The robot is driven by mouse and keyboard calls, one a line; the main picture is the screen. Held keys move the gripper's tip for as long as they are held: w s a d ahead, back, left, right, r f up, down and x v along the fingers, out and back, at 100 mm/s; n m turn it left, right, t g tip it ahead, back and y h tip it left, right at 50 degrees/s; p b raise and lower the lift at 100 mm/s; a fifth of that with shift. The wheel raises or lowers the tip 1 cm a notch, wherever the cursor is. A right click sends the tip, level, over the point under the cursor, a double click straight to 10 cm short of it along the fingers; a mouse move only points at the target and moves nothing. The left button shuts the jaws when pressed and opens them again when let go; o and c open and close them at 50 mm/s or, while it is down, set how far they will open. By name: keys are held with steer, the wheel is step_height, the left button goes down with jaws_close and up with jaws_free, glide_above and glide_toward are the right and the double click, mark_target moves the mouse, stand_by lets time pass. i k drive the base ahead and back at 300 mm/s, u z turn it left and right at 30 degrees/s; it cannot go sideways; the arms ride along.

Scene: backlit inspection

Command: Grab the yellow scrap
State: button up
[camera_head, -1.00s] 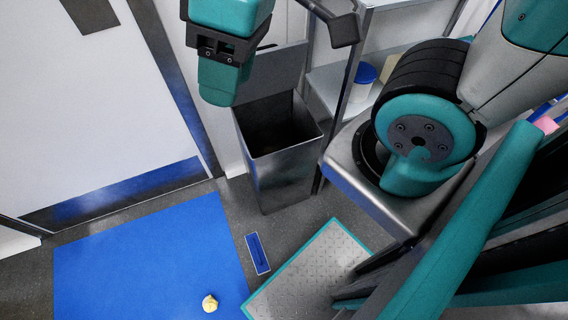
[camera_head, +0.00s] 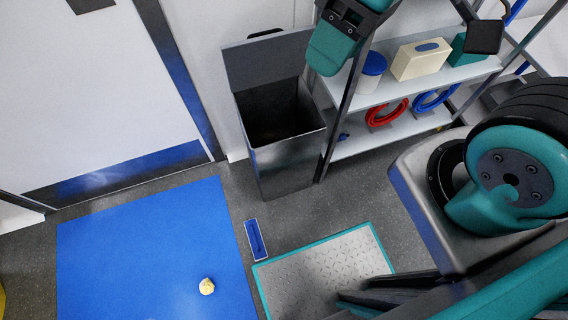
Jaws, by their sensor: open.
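The yellow scrap (camera_head: 207,287) is a small crumpled pale yellow lump. It lies on the blue floor mat (camera_head: 150,245), near the mat's right side at the bottom of the view. Parts of my arm's end, teal and black, hang at the top of the view, partly cut off. My gripper (camera_head: 408,46) seems to be there, with a teal and black part on the left and a dark part on the right. It looks open and empty, high up and well away from the scrap.
A grey open bin (camera_head: 285,165) stands behind the mat, beside a shelf unit (camera_head: 390,135) with boxes and hoses. A small blue plate (camera_head: 255,240) and a teal-edged metal plate (camera_head: 325,265) lie right of the mat. A white door (camera_head: 80,90) is at left.

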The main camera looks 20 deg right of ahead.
mark_target(207, 286)
steer(key=k, duration=0.85)
steer(key=u, duration=0.85)
